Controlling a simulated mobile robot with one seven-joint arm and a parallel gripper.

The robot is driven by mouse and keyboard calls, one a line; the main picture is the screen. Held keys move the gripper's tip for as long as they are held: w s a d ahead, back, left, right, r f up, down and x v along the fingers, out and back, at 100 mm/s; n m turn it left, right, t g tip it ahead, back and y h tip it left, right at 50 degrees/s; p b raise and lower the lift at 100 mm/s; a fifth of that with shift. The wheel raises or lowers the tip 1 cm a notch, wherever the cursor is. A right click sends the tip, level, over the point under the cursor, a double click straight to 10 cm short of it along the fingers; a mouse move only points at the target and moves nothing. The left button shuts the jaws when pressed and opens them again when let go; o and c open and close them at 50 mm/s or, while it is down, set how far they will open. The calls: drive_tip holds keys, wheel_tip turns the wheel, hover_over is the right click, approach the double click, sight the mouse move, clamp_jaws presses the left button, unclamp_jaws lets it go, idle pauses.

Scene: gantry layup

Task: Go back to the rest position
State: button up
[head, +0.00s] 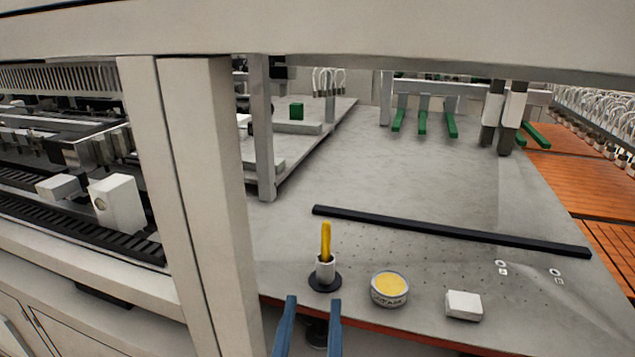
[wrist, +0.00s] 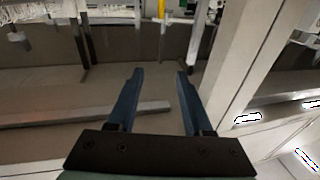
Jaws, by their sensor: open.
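My gripper (head: 310,304) shows at the bottom of the head view as two blue fingers, apart and empty. In the wrist view my gripper (wrist: 158,74) is also open, with nothing between its fingers. In the head view it is in front of the table's front edge, below a yellow-handled tool (head: 326,240) standing upright in a small holder with a dark round base (head: 325,281). Part of a yellow upright thing (wrist: 162,10) shows at the top of the wrist view.
A pale post (head: 205,200) stands close left of my gripper, and a beam (head: 330,35) crosses above. A round yellow-topped tin (head: 389,288), a white block (head: 463,305) and a long black bar (head: 450,232) lie on the grey table (head: 420,180).

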wheel_tip(320, 180, up, 15)
drive_tip(key=w+t, duration=0.3)
drive_tip(key=t, duration=0.1)
drive_tip(key=s+r+t, duration=0.2)
drive_tip(key=s+r, duration=0.2)
drive_tip(key=r, duration=0.5)
drive_tip(key=s+r+n+t+y, duration=0.1)
drive_tip(key=s+r+t, duration=0.1)
drive_tip(key=r, duration=0.7)
drive_tip(key=shift+s+d+y, duration=0.3)
drive_tip(key=shift+s+d, duration=0.1)
drive_tip(key=shift+s, duration=0.5)
drive_tip(key=shift+r, duration=0.1)
